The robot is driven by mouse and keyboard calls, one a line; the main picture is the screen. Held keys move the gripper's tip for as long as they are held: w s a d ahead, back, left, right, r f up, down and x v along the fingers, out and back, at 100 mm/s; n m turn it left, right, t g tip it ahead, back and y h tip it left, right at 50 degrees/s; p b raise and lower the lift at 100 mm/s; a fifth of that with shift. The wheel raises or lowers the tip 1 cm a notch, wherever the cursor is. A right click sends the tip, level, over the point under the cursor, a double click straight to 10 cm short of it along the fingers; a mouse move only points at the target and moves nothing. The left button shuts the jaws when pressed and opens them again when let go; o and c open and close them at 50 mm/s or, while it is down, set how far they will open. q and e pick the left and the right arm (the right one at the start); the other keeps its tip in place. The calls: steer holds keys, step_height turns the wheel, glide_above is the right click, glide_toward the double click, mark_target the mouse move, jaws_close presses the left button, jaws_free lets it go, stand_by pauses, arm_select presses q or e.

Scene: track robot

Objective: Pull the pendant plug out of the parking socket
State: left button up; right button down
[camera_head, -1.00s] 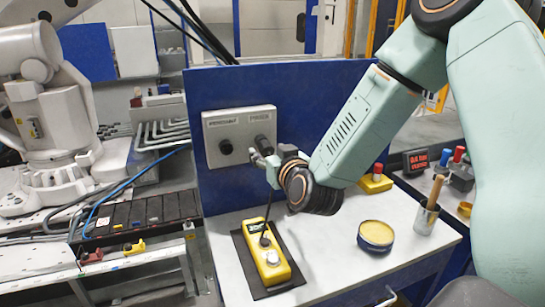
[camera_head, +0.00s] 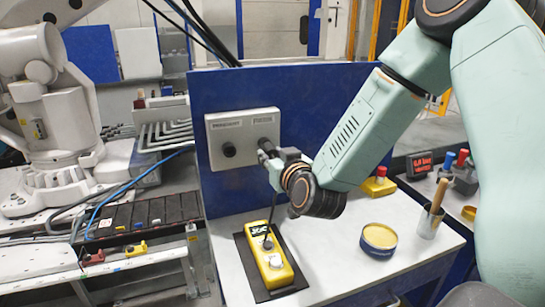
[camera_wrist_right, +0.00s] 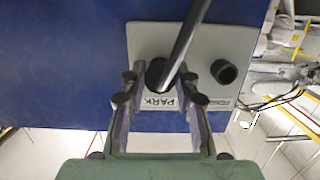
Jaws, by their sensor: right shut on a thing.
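The grey socket panel (camera_head: 215,165) is mounted on a blue upright board. Its right socket, labelled PARK in the right wrist view, holds the dark plug (camera_wrist_right: 156,72); a dark cable crosses in front of it there. My right gripper (camera_head: 264,150) is at this socket, shut on the plug, with one finger on either side in the right wrist view (camera_wrist_right: 160,95). The plug looks seated against the panel; its inner end is hidden. The yellow pendant (camera_head: 270,268) lies on a dark mat below, its cable rising toward my gripper. My left gripper is not in view.
The other dark round socket (camera_head: 229,149) is to the left on the panel. On the white bench stand a yellow-topped round tin (camera_head: 379,240), a metal cup (camera_head: 429,222) and a yellow box with a red button (camera_head: 379,185). The bench between pendant and tin is clear.

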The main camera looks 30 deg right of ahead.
steer(key=shift+s, duration=0.25)
steer(key=shift+f+p+v, duration=0.15)
steer(key=shift+p+v, duration=0.3)
steer(key=shift+v, duration=0.5)
steer(key=shift+f+p+v, duration=0.15)
steer(key=shift+p+v, duration=0.25)
steer(key=shift+v, duration=0.6)
steer(key=shift+r, duration=0.1)
